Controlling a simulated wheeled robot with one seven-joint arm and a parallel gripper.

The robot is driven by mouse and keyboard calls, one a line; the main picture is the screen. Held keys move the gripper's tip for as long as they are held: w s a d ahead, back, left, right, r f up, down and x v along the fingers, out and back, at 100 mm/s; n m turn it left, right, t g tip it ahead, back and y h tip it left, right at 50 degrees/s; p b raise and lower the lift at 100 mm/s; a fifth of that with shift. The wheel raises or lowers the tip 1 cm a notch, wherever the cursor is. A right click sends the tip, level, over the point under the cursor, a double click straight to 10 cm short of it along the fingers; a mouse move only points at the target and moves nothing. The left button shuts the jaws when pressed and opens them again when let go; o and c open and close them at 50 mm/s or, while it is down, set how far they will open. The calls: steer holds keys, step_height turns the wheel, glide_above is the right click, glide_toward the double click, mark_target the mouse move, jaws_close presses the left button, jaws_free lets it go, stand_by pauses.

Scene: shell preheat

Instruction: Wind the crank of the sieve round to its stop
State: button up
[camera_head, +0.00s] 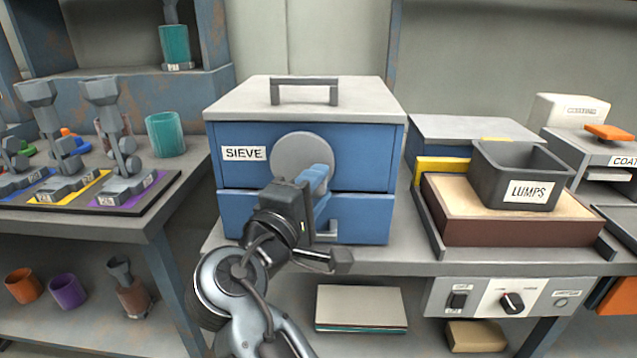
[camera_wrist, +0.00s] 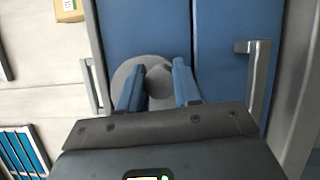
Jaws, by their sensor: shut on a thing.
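The sieve (camera_head: 236,172) is a blue box with a grey lid and a "SIEVE" label, on the bench in the middle of the head view. A round grey disc (camera_head: 290,152) on its front belongs to the crank. In the wrist view the disc (camera_wrist: 125,78) shows behind a grey knob (camera_wrist: 159,82) of the crank. My gripper (camera_head: 318,176) reaches the front of the sieve. Its two blue fingers (camera_wrist: 158,76) lie on either side of the knob and are shut on it. In the head view my gripper hides the knob and any crank arm.
A lid handle (camera_head: 304,84) stands on top, and a drawer handle (camera_head: 327,230) is below my gripper. To the right are a grey "LUMPS" bin (camera_head: 520,172) and a control panel (camera_head: 505,298). A shelf unit (camera_head: 150,222) with tools and cups stands left.

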steer(key=m+g, duration=0.1)
steer(key=m, duration=0.1)
steer(key=a+f+m+y, duration=0.1)
steer(key=m, duration=0.1)
steer(key=shift+a+m+g+p, duration=0.1)
steer(key=shift+m+g+p, duration=0.25)
steer(key=shift+m+g, duration=0.05)
steer(key=shift+a+f+m+g+y+p, duration=0.1)
steer(key=shift+a+m+g+y+p, duration=0.2)
steer(key=shift+m, duration=0.55)
steer(key=shift+a+f+m+g+y+p, duration=0.1)
steer(key=shift+a+m+g+y, duration=0.15)
steer(key=shift+m+y, duration=0.45)
steer(key=shift+m, duration=0.25)
steer(key=o, duration=1.1)
steer(key=shift+c, duration=0.2)
steer(key=shift+r, duration=0.1)
steer(key=shift+a, duration=0.1)
steer(key=v, duration=0.7)
steer(key=shift+s+p, duration=0.35)
steer(key=shift+a, duration=0.15)
